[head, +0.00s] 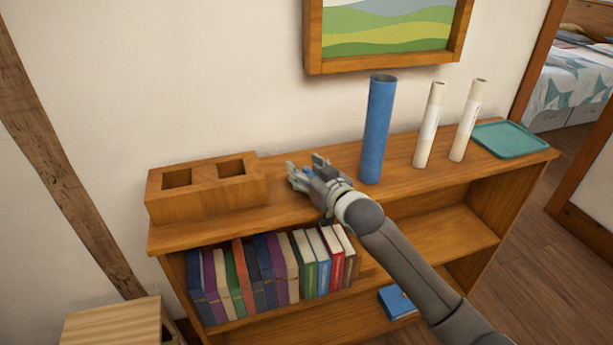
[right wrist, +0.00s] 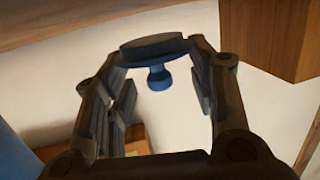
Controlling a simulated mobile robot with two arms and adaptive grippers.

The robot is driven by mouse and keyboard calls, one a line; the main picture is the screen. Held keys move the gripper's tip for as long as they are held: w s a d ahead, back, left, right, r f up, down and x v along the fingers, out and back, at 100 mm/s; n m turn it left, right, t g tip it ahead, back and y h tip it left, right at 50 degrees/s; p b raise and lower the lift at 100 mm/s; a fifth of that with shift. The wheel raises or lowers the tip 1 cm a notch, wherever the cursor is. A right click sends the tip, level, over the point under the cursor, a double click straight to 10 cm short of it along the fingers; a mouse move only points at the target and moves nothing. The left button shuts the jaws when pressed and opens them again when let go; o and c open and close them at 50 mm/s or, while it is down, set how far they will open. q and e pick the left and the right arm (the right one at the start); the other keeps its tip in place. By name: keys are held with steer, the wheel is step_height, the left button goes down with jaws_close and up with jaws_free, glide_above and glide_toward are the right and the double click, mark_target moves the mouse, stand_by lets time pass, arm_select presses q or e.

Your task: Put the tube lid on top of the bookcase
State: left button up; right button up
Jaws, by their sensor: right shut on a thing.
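The blue tube lid, a flat disc with a small knob, shows in the right wrist view (right wrist: 155,47) between my fingers. In the head view only a little blue shows at my right gripper (head: 306,166), which is shut on the lid. The gripper is over the left-middle part of the bookcase top (head: 400,183). Whether the lid touches the wood is hidden by the gripper. A tall blue tube (head: 377,130) stands upright and open at its top, to the right of the gripper. My left gripper is not in view.
A wooden block with two square holes (head: 206,190) is left of the gripper. Two cream tubes (head: 430,125) (head: 468,120) and a teal tray (head: 510,139) are on the right. Books (head: 265,273) fill the shelf below. A framed picture (head: 388,66) hangs above.

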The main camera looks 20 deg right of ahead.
steer(key=shift+f, duration=1.05)
steer(key=shift+f, duration=0.15)
steer(key=o, duration=0.8)
steer(key=shift+o, duration=0.2)
steer(key=shift+r, duration=0.25)
steer(key=shift+s+f, duration=0.15)
steer(key=shift+s, duration=0.1)
steer(key=b+v, duration=0.1)
steer(key=v, duration=1)
steer(key=shift+s+d, duration=0.15)
steer(key=shift+s, duration=0.15)
